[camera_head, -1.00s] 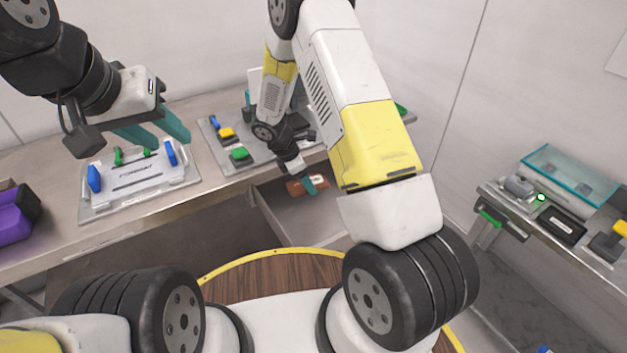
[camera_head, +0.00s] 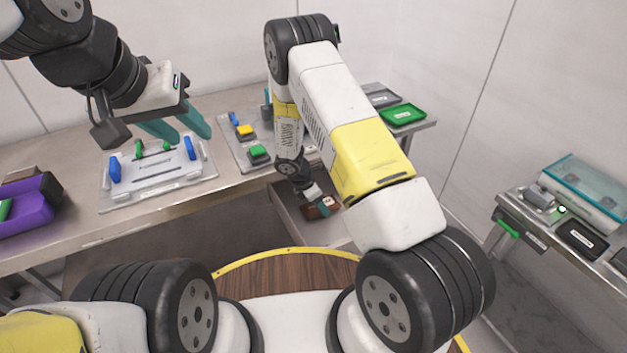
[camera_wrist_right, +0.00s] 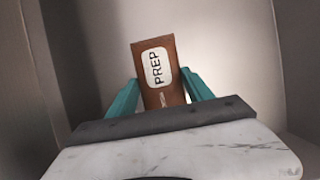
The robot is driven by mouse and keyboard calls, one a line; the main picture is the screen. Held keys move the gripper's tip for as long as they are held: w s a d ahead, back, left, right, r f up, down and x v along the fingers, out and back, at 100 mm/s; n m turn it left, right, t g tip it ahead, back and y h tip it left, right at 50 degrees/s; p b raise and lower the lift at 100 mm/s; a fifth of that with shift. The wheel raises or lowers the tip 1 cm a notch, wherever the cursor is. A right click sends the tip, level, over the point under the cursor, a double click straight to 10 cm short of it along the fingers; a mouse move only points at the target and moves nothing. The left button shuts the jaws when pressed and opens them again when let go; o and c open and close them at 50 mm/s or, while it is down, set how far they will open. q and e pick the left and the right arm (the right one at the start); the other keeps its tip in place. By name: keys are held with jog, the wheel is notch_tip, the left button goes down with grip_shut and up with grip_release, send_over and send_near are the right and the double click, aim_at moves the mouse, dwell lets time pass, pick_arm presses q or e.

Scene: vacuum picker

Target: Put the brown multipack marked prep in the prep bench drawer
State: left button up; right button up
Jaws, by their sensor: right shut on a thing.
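The brown multipack (camera_wrist_right: 158,74) shows a white PREP label in the right wrist view. My right gripper (camera_wrist_right: 160,88) is shut on it, with one teal finger on each side. In the head view the brown multipack (camera_head: 313,212) is inside the open prep bench drawer (camera_head: 297,230), below the bench top, with my right gripper (camera_head: 323,208) at it. Drawer walls (camera_wrist_right: 296,60) rise around it in the right wrist view. Whether the pack touches the drawer floor I cannot tell. My left gripper (camera_head: 180,128) is open and empty above the bench.
A white fixture plate (camera_head: 155,185) with blue and green clamps lies on the bench. Purple bins (camera_head: 30,212) stand at the left. A board with green and yellow blocks (camera_head: 240,150) and a green tray (camera_head: 403,115) lie farther back. A side bench (camera_head: 560,225) is at the right.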

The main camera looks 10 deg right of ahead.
jog(key=o, duration=1.5)
